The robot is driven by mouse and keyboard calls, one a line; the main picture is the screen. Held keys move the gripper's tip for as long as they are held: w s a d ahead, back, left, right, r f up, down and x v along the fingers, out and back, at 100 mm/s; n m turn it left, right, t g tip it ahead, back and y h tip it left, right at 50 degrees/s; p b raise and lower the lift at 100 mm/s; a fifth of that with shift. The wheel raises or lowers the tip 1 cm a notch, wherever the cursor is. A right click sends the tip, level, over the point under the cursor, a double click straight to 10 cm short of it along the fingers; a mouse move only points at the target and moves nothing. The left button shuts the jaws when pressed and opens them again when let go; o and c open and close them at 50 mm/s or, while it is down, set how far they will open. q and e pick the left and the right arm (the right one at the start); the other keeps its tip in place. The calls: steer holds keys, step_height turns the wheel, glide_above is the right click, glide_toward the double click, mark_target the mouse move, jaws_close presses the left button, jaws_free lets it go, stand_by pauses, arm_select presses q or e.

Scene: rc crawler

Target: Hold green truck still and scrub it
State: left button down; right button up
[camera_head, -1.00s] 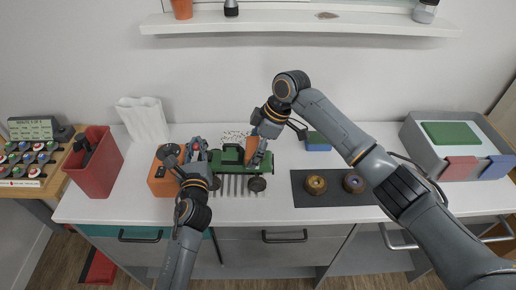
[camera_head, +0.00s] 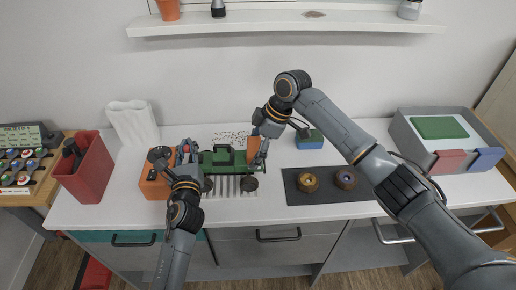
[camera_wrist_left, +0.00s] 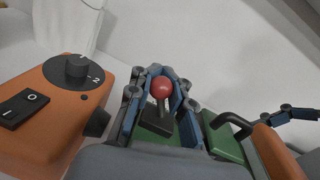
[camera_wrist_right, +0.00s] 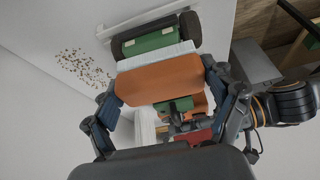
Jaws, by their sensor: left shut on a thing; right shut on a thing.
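The green truck (camera_head: 222,161) stands on a pale ribbed strip in the middle of the counter. A lever with a red knob (camera_wrist_left: 162,88) and black base sits at its left end, beside the orange control box (camera_head: 153,186). My left gripper (camera_wrist_left: 160,105) is shut around this lever. My right gripper (camera_wrist_right: 172,105) is shut on an orange-backed brush (camera_wrist_right: 155,80) at the truck's right end. The brush's pale side faces the green body with black wheels in the right wrist view; I cannot tell whether they touch. The brush also shows in the head view (camera_head: 254,148).
A red bin (camera_head: 86,176) and white holder (camera_head: 133,124) stand left. Dark specks (camera_head: 230,136) lie behind the truck. A blue-green sponge (camera_head: 309,141) and dark mat (camera_head: 335,198) with two round pieces lie right. A grey tray (camera_head: 405,135) is farther right.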

arm_select(q)
steer(key=shift+d, duration=0.15)
arm_select(e)
steer(key=shift+a, duration=1.4)
steer(key=shift+d+r, duration=0.1)
steer(key=shift+d, duration=1.95)
steer(key=shift+w+a, duration=0.2)
steer(key=shift+a, duration=1.85)
step_height(320, 180, up, 7)
arm_select(q)
steer(key=c, duration=1.1)
jaws_free()
steer(key=shift+c, duration=0.2)
